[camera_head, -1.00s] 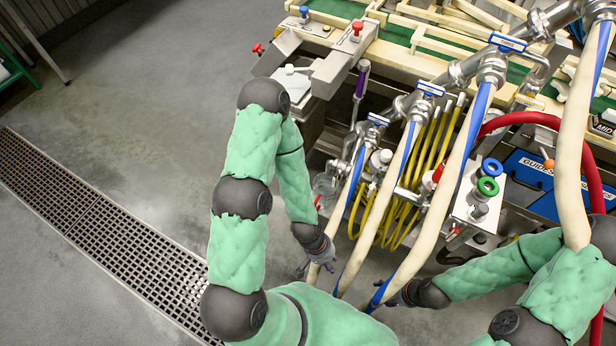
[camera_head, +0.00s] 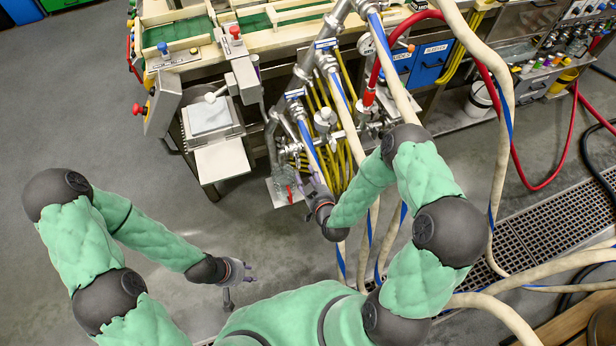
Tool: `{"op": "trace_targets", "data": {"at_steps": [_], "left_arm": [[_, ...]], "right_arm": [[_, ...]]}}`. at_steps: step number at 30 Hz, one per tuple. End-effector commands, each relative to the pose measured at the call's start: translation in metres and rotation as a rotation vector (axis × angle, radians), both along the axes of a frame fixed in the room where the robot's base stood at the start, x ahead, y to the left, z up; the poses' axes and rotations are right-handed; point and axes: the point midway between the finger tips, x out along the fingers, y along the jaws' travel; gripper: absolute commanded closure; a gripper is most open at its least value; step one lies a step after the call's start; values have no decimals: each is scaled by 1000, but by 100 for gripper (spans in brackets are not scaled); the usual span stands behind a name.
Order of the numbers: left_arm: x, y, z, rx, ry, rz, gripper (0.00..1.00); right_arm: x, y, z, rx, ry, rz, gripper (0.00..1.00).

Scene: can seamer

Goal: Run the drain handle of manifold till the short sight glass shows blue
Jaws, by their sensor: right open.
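The manifold (camera_head: 300,72) is a slanting steel pipe with blue-tagged valves (camera_head: 327,44) and pale hoses with blue stripes hanging from it. At its lower end is a small clear glass-like part (camera_head: 282,176). I cannot tell if it is the short sight glass, nor its colour. A small red piece (camera_head: 290,193) shows by it; I cannot tell if it is the drain handle. My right gripper (camera_head: 306,184) is open at this lower end, just right of the clear part; contact is unclear. My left gripper (camera_head: 241,272) is low over bare floor, its jaws too small to read.
A steel stand with a pale plate (camera_head: 210,116) is left of the manifold. Yellow hoses (camera_head: 335,130) hang behind my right gripper. A red hose (camera_head: 480,75) and pale hoses (camera_head: 505,110) loop on the right. A floor grate (camera_head: 545,225) lies right. The left floor is open.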

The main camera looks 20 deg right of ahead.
Motion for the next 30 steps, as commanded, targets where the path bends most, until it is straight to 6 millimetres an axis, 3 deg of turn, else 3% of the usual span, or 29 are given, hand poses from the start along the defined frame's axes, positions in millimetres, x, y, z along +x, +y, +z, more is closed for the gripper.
{"op": "trace_targets", "data": {"at_steps": [5, 21, 30], "left_arm": [[0, 0, -5, 0, 1, -1, 66], [0, 0, -27, 0, 0, 0, 66], [0, 0, -30, 0, 0, 0, 66]], "right_arm": [[14, 0, -3, -4, -11, -1, 52], [90, 3, -28, -2, -7, 0, 52], [102, 4, -31, -1, -6, -1, 52]]}}
